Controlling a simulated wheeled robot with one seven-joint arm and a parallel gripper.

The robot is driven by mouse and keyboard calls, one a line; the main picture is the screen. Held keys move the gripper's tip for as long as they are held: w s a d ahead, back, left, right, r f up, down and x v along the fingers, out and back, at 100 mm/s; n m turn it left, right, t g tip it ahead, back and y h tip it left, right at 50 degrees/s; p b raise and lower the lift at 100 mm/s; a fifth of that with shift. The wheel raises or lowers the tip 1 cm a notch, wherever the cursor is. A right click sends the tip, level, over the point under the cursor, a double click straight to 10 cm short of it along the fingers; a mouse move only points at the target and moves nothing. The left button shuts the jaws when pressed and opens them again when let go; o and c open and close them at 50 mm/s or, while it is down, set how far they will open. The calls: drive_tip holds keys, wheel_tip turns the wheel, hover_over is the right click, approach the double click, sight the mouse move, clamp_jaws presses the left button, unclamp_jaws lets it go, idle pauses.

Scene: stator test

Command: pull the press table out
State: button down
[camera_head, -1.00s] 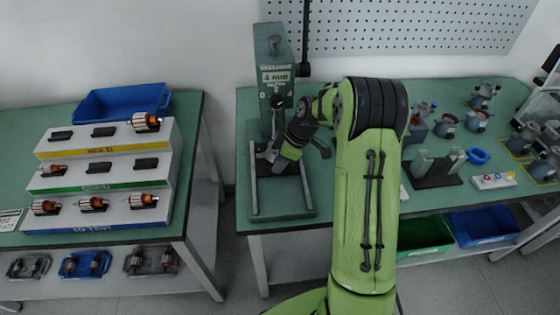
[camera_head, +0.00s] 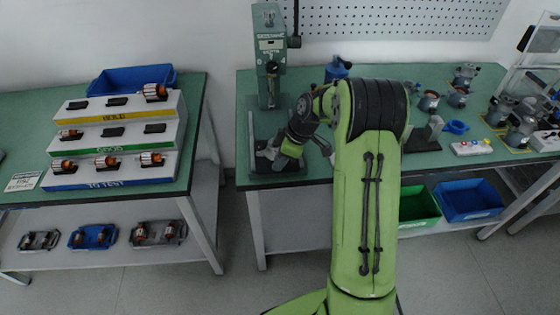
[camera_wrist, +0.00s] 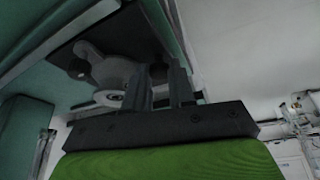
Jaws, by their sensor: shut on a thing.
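The green press (camera_head: 268,60) stands at the left end of the right bench, on a dark base (camera_head: 258,125). The press table, a small grey piece (camera_head: 265,153), lies low over the front part of the base, forward of the press column. My gripper (camera_head: 272,154) is down at this piece, reaching in from the right, and is shut on it. The wrist view shows my two dark fingers (camera_wrist: 162,80) beside a grey rounded part (camera_wrist: 104,72) with a pale disc. The exact grip contact is hidden by the fingers and wrist.
A left bench carries a stepped rack (camera_head: 115,143) of rotors and a blue bin (camera_head: 130,80). Right of my arm are a dark fixture (camera_head: 424,135), a blue ring (camera_head: 456,127) and several grey motor housings. Green and blue bins (camera_head: 470,200) sit below. Floor lies open between the benches.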

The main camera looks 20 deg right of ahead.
drive_tip(key=shift+s+a+f, duration=0.1)
drive_tip(key=shift+s+f, duration=0.05)
drive_tip(key=c, duration=1.2)
unclamp_jaws()
drive_tip(key=shift+s, duration=0.1)
drive_tip(key=shift+r, duration=0.35)
drive_tip(key=p+v, duration=0.4)
drive_tip(key=v, duration=1.1)
drive_tip(key=shift+r, duration=0.15)
